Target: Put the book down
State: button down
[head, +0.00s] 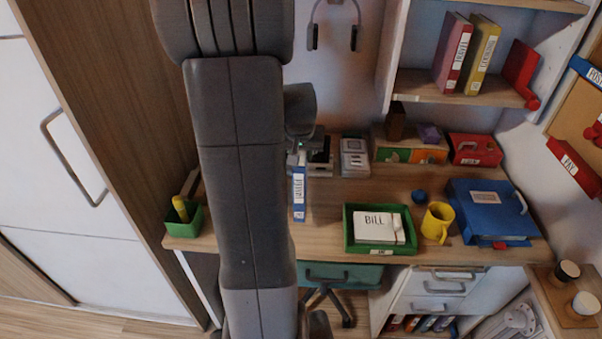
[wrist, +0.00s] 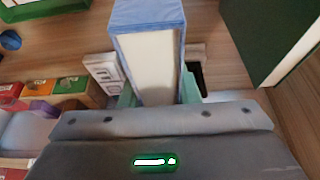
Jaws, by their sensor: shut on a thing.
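A blue book (head: 299,190) with a white spine label stands upright over the wooden desk (head: 330,206), just right of my arm in the head view. In the wrist view the blue book (wrist: 149,50) shows its pale page edges and sits between the green fingers of my gripper (wrist: 160,95). My gripper is shut on the book. In the head view my arm hides most of the gripper and part of the desk. I cannot tell whether the book's lower end touches the desk.
A green tray (head: 347,243) with a bill, a yellow mug (head: 437,222) and a blue binder (head: 487,208) occupy the desk's right side. A green pen box (head: 184,222) stands at the left. A shelf (head: 462,95) holds several books. Bare desk shows behind the tray.

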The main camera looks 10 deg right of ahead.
jog(key=shift+f, duration=2.3)
jog(key=shift+f, duration=0.1)
jog(key=c, duration=1.1)
grip_release()
send_near(300, 153)
jog(key=x, duration=0.6)
